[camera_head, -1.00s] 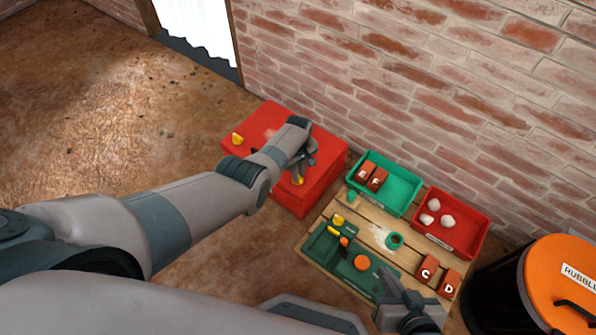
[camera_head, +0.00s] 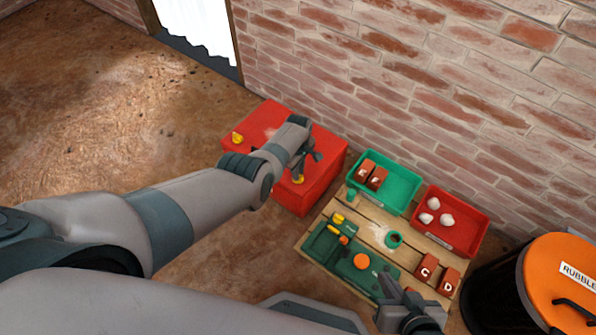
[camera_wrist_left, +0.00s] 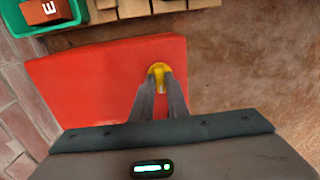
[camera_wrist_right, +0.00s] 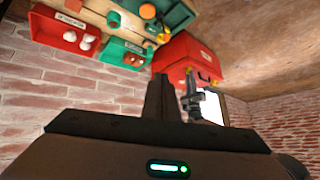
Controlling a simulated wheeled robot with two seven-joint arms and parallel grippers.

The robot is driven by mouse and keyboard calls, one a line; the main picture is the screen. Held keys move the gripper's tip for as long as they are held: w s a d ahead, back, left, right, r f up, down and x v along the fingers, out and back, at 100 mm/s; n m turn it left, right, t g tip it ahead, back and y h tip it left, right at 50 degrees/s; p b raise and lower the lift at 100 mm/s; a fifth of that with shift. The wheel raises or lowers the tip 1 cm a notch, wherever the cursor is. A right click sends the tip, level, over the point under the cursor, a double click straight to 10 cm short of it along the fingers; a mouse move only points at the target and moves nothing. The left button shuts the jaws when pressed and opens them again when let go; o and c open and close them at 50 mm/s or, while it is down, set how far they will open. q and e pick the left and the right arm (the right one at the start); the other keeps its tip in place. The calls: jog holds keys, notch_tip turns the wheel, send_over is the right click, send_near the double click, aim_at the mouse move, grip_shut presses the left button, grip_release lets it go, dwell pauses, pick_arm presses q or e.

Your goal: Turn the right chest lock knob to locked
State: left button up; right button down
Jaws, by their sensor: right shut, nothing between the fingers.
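The red chest (camera_head: 320,180) stands against the brick wall. It has a yellow knob (camera_head: 237,138) at its left and another yellow knob (camera_head: 298,180) at its right. My left gripper (camera_head: 303,168) is at the right knob. In the left wrist view that knob (camera_wrist_left: 159,72) shows between my two fingertips (camera_wrist_left: 160,78), which are apart, one on each side. Whether they press on it I cannot tell. My right gripper (camera_head: 388,288) is shut and empty, beside the green tray's front end; its fingers show in the right wrist view (camera_wrist_right: 160,85).
A wooden pallet (camera_head: 372,232) right of the chest bears a green tool tray (camera_head: 325,250), a green bin (camera_head: 402,197) with bricks, a red bin (camera_head: 465,240) with pale lumps, and bricks C and D. An orange-lidded rubble drum (camera_head: 570,280) stands far right. Open floor lies left.

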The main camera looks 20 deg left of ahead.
pick_arm(q)
jog(key=shift+o, duration=1.4)
